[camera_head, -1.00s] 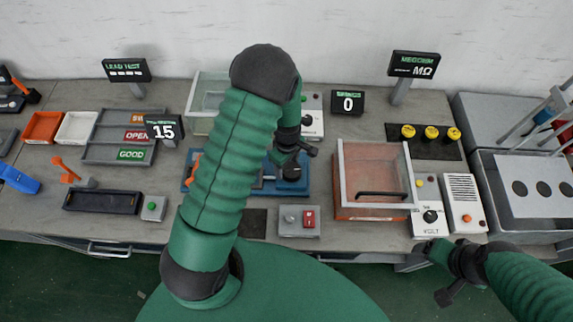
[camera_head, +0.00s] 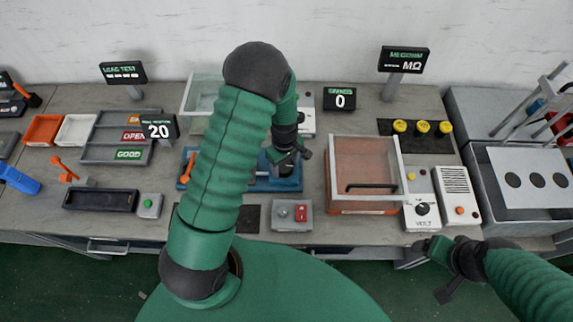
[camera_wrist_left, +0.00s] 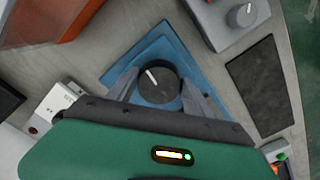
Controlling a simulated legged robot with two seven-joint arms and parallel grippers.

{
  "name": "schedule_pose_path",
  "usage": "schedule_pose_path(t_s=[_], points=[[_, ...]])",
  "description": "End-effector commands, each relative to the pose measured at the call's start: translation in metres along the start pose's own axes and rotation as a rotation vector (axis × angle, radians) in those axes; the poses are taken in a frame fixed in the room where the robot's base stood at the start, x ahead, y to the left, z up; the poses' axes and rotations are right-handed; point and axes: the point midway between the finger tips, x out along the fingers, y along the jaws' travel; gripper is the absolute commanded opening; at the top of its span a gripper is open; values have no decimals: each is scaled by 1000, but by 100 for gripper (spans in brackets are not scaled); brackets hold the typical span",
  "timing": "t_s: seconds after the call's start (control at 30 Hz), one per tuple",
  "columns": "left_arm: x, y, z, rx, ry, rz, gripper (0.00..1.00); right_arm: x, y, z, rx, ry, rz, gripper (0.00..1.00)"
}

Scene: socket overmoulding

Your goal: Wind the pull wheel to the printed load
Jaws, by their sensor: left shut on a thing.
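The pull wheel (camera_wrist_left: 160,84) is a round black knob with a white index line, on a blue base (camera_wrist_left: 128,60) in the left wrist view. My left gripper (camera_wrist_left: 162,92) is shut on it, one finger on each side. In the head view my left gripper (camera_head: 287,160) is over the blue fixture (camera_head: 285,184), and my arm hides much of the fixture and the wheel. A small black display (camera_head: 159,130) reads 20; its small heading is too blurred to read. My right gripper (camera_head: 440,268) hangs empty in front of the bench, its fingers spread.
Another display (camera_head: 340,99) reads 0. A clear-lidded box (camera_head: 366,170) stands right of the fixture. A grey switch box (camera_head: 292,216) and a dark pad (camera_head: 247,219) lie in front of it. Sorting trays (camera_head: 115,137) are at left. Bare bench shows between the fixture and the lidded box.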

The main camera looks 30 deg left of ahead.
Motion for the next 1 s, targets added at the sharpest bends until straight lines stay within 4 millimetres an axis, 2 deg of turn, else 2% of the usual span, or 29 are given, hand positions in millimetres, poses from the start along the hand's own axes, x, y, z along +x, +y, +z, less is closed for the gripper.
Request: schedule_pose_path(t_s=[0.03, 0.5, 1.0], points=[[0, 1, -6, 29, 10, 7, 19, 0, 0, 0, 0, 0, 0, 81], [-1, 2, -8, 312, 15, 8, 19, 1, 0, 0, 0, 0, 0, 81], [-2, 3, -8, 368, 17, 9, 19, 1, 0, 0, 0, 0, 0, 81]])
